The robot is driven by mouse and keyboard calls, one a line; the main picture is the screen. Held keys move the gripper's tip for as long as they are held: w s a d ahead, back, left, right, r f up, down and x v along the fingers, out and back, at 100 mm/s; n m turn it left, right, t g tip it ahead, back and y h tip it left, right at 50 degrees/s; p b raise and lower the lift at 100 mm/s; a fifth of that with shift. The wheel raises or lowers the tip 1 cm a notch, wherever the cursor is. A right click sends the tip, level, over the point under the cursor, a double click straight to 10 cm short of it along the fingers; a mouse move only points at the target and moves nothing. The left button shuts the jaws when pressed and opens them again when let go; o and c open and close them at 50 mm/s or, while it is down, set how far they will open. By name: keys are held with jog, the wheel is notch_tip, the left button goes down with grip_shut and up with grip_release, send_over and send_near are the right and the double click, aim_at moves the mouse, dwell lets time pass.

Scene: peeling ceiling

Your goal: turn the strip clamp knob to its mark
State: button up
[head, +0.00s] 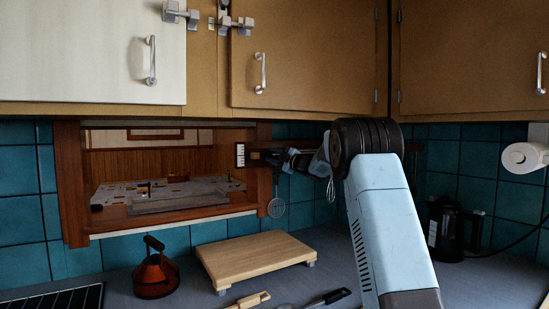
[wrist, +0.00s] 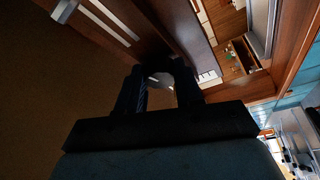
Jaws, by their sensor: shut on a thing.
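My gripper (head: 266,156) reaches from the right to the right post of the wooden wall hatch. In the wrist view my gripper (wrist: 160,88) has its two dark fingers on either side of a pale, rounded knob (wrist: 160,80), and it is shut on it. Most of the knob is hidden by the fingers, and its turn angle cannot be told. Which line is the knob's mark is unclear.
The hatch frame (head: 70,190) opens onto a recess with a pale slab (head: 185,198). Cupboards (head: 300,60) hang close above my arm. A wooden board (head: 255,262), a red kettle (head: 156,273) and a black jug (head: 446,225) stand on the counter below.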

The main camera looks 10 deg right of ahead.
jog(key=m+t, duration=0.1)
jog(key=m, duration=0.1)
jog(key=m+t, duration=0.1)
jog(key=m, duration=0.1)
jog(key=f+m+h, duration=0.1)
jog(key=m, duration=0.2)
jog(key=shift+d+t, duration=0.15)
jog(key=shift+t, duration=0.25)
jog(key=m+t+h, duration=0.1)
jog(key=m, duration=0.2)
jog(key=m+t+h, duration=0.1)
jog(key=m, duration=0.2)
jog(key=shift+a, duration=0.2)
jog(key=m+h, duration=0.2)
jog(key=m, duration=0.2)
jog(key=m+t+h, duration=0.1)
jog(key=m+h, duration=0.1)
jog(key=m, duration=0.2)
jog(key=shift+a, duration=0.15)
jog(key=shift+s+r+m+h, duration=0.1)
jog(key=shift+m+h, duration=0.9)
jog(key=shift+m, duration=0.85)
jog(key=shift+r+m+h, duration=0.1)
jog(key=shift+m+h, duration=0.9)
jog(key=shift+m, duration=0.85)
jog(key=o, duration=1)
jog(key=shift+a, duration=0.1)
jog(key=shift+o, duration=0.2)
jog(key=shift+s, duration=0.1)
